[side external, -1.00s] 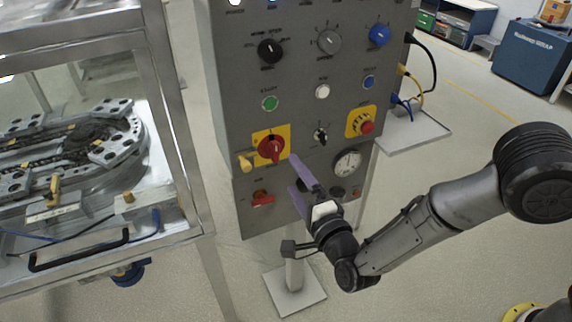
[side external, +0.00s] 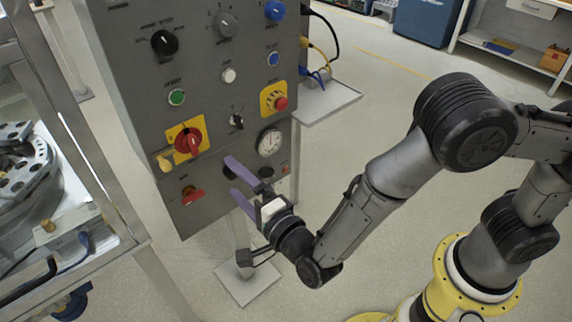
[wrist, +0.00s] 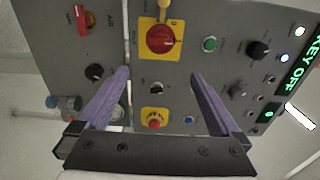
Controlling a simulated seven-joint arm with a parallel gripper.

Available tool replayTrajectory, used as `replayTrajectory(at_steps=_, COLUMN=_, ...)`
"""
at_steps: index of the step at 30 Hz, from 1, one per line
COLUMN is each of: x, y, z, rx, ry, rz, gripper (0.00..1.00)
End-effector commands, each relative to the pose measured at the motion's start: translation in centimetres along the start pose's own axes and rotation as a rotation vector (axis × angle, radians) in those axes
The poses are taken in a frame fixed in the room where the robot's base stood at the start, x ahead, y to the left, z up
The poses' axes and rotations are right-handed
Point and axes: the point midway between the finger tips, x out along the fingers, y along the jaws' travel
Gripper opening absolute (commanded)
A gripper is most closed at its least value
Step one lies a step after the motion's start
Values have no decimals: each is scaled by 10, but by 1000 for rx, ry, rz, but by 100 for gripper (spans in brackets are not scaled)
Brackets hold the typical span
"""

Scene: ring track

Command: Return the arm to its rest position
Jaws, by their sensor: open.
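My gripper (side external: 231,177) is open and empty, with its two purple fingers pointing at the front of a grey control panel (side external: 150,75). In the side view the fingers overlap the panel's lower part, right of a red rotary switch (side external: 188,141) on a yellow plate; the exact gap to the panel is hard to tell. In the wrist view my gripper (wrist: 160,75) has its fingers spread wide with nothing between them. The red rotary switch (wrist: 160,38) lies beyond the fingertips there, and a red push button on yellow (wrist: 154,123) shows between the fingers.
The panel carries several knobs and buttons, a dial gauge (side external: 269,143) and a red lever (side external: 193,194). A green display (wrist: 300,62) reads "KEY OFF". A metal-framed bench (side external: 100,165) stands left. Open floor lies right of the panel, with a blue cabinet (side external: 430,20) behind.

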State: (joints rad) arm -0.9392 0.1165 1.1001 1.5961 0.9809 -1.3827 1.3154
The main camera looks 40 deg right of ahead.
Motion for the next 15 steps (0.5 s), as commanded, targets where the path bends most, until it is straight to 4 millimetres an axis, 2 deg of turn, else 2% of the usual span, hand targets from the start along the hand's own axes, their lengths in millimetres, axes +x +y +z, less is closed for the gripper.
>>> replayTrajectory(at_steps=2, x=14, y=-16, z=-17, rx=27, ry=46, rz=-21, gripper=100)
replayTrajectory(at_steps=5, x=35, y=-58, z=-44, rx=92, ry=118, rz=-77, gripper=100)
replayTrajectory(at_steps=11, x=68, y=-174, z=-120, rx=196, ry=192, rz=-162, gripper=100)
replayTrajectory(at_steps=12, x=70, y=-197, z=-136, rx=188, ry=185, rz=-158, gripper=100)
replayTrajectory(at_steps=15, x=63, y=-249, z=-172, rx=113, ry=141, rz=-125, gripper=100)
